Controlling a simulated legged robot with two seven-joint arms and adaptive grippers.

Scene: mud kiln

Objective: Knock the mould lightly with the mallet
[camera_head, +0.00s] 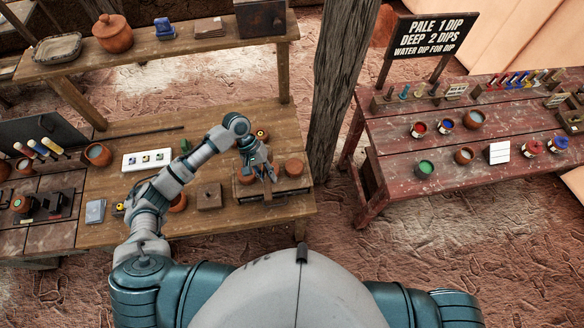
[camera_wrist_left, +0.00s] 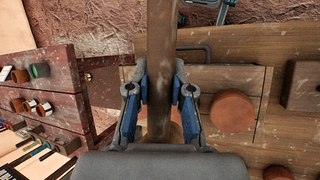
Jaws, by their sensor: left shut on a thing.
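My left gripper (camera_head: 262,172) is over the front right of the brown table. In the left wrist view the gripper (camera_wrist_left: 161,92) is shut on a brown wooden bar, the mallet (camera_wrist_left: 160,45). The bar runs from the top edge down between the fingers. I cannot tell the mallet's head from its handle here. A square wooden block (camera_head: 209,196), possibly the mould, lies on the table left of the gripper, apart from it. It also shows at the right of the left wrist view (camera_wrist_left: 305,87). My right gripper is not in view.
Below the gripper is a low wooden stand (camera_head: 285,184) with round terracotta pieces (camera_head: 294,167) on it. One (camera_wrist_left: 233,110) lies beside the fingers. A wooden post (camera_head: 340,80) rises behind right. A red table (camera_head: 400,165) with paint pots stands across a gap.

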